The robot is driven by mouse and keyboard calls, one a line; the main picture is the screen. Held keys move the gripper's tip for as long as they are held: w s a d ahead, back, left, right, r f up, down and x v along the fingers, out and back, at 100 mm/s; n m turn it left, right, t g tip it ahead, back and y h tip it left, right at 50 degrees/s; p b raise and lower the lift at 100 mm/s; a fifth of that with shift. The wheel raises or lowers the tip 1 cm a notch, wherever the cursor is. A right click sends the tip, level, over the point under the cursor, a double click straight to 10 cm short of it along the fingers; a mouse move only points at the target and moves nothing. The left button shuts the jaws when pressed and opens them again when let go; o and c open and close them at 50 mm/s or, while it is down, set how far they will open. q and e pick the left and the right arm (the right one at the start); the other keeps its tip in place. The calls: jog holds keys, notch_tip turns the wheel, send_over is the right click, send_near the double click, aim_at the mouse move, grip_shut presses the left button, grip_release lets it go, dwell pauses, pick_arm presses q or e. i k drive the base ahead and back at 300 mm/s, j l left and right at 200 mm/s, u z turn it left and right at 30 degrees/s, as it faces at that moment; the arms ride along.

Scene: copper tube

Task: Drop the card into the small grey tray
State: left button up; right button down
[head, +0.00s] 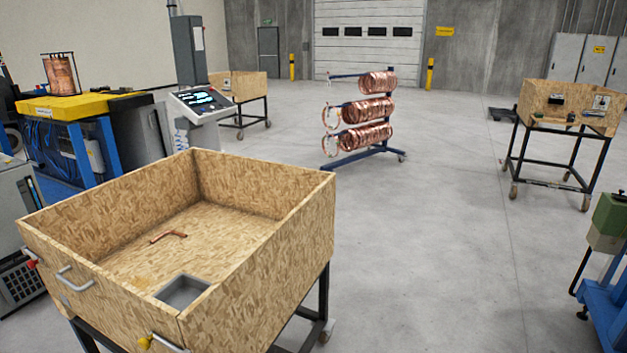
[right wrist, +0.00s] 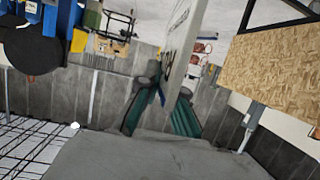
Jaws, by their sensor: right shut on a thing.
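The small grey tray (head: 183,290) sits inside the wooden bin (head: 262,215), in its near corner. It looks empty. A thin pale card (right wrist: 182,45) shows in the right wrist view, edge-on, with some print on one face. My right gripper (right wrist: 165,92), with dark green fingers, is shut on the card at its lower end. The head view shows neither the card nor my right gripper. My left gripper is in no view.
A bent copper tube piece (head: 168,236) lies on the bin floor behind the tray. A rack of copper coils (head: 368,110) stands beyond. A wheeled bench (head: 565,125) is at the right. The grey floor between them is open.

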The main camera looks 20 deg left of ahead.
aim_at(182, 310)
jog(key=i+l+u, duration=0.1)
jog(key=u, duration=0.35)
jog(key=i+l+u, duration=0.15)
jog(key=u, duration=0.25)
jog(key=i+l+u, duration=0.1)
jog(key=u, duration=0.35)
jog(key=l+u, duration=0.25)
jog(key=u, duration=0.2)
jog(key=i+l+u, duration=0.1)
jog(key=l+u, duration=0.15)
jog(key=u, duration=0.15)
